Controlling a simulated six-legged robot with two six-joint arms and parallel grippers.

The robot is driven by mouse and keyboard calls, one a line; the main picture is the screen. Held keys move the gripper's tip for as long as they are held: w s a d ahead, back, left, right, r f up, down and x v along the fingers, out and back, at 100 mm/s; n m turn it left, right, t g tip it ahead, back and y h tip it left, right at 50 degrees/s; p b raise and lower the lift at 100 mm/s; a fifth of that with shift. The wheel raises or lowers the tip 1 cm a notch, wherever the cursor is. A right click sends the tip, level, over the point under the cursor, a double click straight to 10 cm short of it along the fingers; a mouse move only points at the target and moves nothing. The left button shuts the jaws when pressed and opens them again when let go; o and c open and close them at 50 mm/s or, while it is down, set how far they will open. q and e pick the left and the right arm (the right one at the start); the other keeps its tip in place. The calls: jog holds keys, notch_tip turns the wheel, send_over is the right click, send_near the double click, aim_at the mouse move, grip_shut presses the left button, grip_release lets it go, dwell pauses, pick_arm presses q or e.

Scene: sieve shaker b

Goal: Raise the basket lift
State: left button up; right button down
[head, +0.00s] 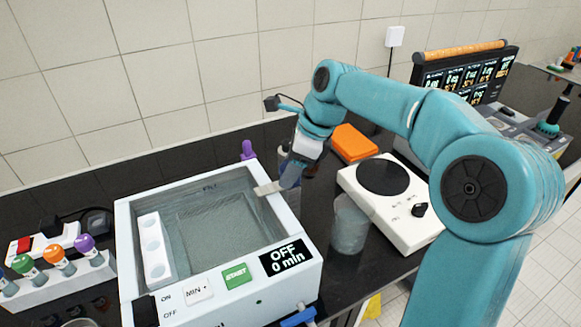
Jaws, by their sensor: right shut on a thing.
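A white bath (290,228) stands on the black bench at the left centre, its display reading "OFF 0 min". A mesh basket (215,225) sits inside the bath, below its rim. My right gripper (278,184) reaches down to the bath's right rim, tilted toward the left. It is shut on a small pale tab at the rim, which seems to be the handle of the basket lift (266,188). The fingers hide most of the grip. My left gripper is not in view.
A grey beaker (349,225) stands just right of the bath, beside a white stirrer plate (400,205) and an orange box (353,143). A rack of capped tubes (55,280) stands at the left. A purple-topped item (248,150) is behind the bath.

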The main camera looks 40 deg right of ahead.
notch_tip(320, 180, up, 9)
jog(key=p, duration=0.9)
jog(key=shift+r, duration=0.2)
jog(key=shift+w+f, duration=0.1)
jog(key=c, duration=0.6)
grip_release()
jog(key=shift+o, duration=0.6)
jog(key=shift+d+r, duration=0.15)
jog(key=shift+r, duration=0.1)
jog(key=p+v, duration=0.1)
jog(key=v, duration=1.4)
jog(key=shift+s+r+p, duration=0.3)
jog(key=shift+s, duration=0.15)
